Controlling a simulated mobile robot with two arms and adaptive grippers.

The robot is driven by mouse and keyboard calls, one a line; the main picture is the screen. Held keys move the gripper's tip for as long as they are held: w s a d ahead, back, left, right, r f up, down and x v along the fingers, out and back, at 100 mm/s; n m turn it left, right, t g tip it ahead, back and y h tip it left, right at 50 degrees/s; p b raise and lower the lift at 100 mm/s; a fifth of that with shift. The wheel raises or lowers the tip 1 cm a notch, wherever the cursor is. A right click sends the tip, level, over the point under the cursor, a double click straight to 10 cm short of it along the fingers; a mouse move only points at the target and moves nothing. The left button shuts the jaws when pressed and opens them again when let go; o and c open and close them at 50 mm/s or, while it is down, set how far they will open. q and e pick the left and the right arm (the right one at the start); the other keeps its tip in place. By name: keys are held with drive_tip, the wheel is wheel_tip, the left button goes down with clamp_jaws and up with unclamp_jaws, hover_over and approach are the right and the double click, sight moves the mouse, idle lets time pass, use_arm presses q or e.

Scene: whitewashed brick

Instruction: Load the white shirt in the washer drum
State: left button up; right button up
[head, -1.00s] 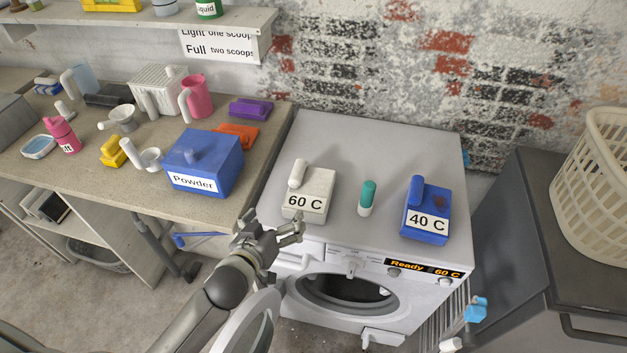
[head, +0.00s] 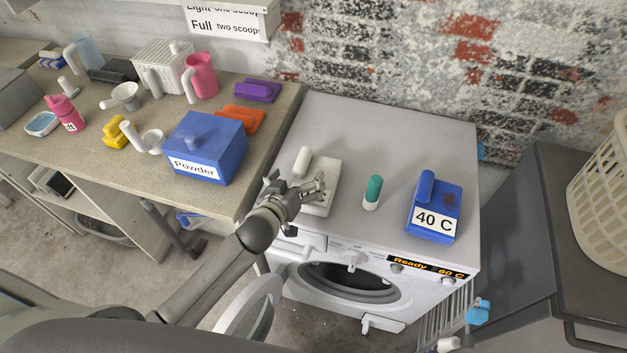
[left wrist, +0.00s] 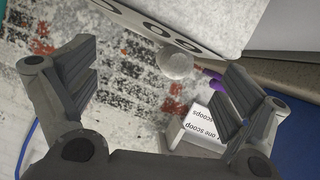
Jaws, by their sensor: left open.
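A white folded bundle (head: 330,170) with an upright white handle lies on top of the washer; it looks like the white shirt. Its 60 C label is hidden behind my left gripper (head: 316,187) in the head view. The bundle also shows in the left wrist view (left wrist: 205,22), with the handle's round end between the open fingers (left wrist: 165,85) in the picture. The left gripper is open and empty, in front of the bundle; I cannot tell if they touch. The washer (head: 400,130) has its round door (head: 250,306) open, and the drum (head: 350,284) looks dark. My right gripper is not in view.
A blue 40 C bundle (head: 434,205) and a teal-and-white bottle (head: 373,192) stand on the washer. A blue Powder box (head: 206,148) is on the counter. A grey cabinet (head: 520,240) with a cream basket (head: 605,190) stands right. The washer's back top is clear.

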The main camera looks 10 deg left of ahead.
sight(302, 173)
use_arm(q)
drive_tip(key=x, duration=0.2)
drive_tip(key=p+x, duration=0.1)
drive_tip(key=x, duration=0.1)
drive_tip(key=shift+a+r, duration=0.15)
drive_tip(key=shift+a, duration=0.05)
drive_tip(key=shift+w, duration=0.2)
drive_tip(key=shift+w+d, duration=0.1)
drive_tip(key=shift+w, duration=0.05)
drive_tip(key=c, duration=1.7)
drive_tip(key=shift+f, duration=0.3)
drive_tip(key=shift+c, duration=0.5)
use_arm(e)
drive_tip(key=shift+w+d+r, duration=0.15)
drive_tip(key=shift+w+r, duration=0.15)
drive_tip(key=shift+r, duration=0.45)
